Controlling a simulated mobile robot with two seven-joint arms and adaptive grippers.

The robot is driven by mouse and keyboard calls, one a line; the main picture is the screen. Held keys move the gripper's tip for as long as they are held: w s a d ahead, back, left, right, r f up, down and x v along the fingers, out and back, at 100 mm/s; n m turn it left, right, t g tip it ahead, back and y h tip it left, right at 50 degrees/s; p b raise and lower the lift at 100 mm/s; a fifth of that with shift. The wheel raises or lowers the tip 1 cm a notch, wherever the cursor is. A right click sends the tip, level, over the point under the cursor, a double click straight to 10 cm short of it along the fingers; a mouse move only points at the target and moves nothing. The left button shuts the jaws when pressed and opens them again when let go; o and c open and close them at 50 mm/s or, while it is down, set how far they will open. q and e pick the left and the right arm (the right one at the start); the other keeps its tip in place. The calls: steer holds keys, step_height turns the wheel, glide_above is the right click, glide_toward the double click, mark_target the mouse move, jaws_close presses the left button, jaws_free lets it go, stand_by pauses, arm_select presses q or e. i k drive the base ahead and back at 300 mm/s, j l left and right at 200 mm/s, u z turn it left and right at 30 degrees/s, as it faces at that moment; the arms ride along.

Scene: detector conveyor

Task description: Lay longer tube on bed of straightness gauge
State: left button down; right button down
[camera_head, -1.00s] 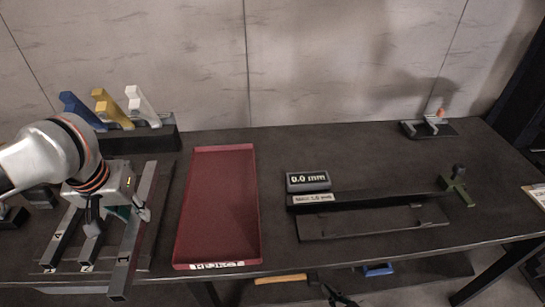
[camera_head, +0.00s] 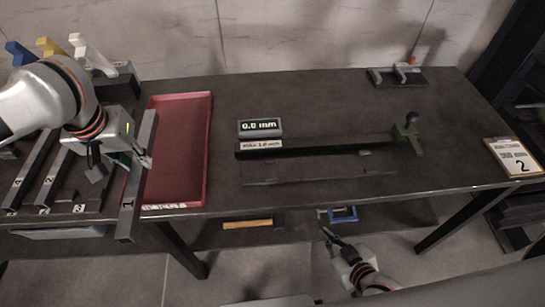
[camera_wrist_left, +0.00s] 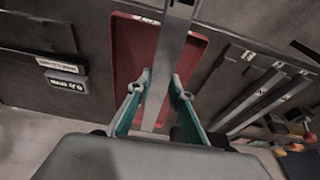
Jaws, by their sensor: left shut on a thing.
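My left gripper (camera_head: 120,164) is shut on a long grey square tube labelled 1 (camera_head: 131,190). In the left wrist view the tube (camera_wrist_left: 168,75) runs lengthwise between the fingertips (camera_wrist_left: 160,83), above the red tray. In the head view its near end juts past the table's front edge. The straightness gauge stands at mid table, with a 0.0 mm display (camera_head: 260,128), a long dark bar (camera_head: 320,146) and a green clamp-like part (camera_head: 408,137) at its right end. Nothing lies on the gauge. My right gripper (camera_head: 333,238) is low, in front of the table; its finger opening is unclear.
The red tray (camera_head: 207,150) is between the tube and gauge. Two other tubes (camera_head: 38,157) lie on the numbered rack at left. Coloured angled pieces (camera_head: 90,52) stand behind it. A small fixture (camera_head: 398,76) is at back right, a clipboard (camera_head: 513,157) at the right edge.

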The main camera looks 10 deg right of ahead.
mark_target(320, 166)
steer(key=l, duration=0.6)
steer(key=k+l, duration=0.15)
steer(key=l, duration=1.05)
steer(key=k, duration=0.05)
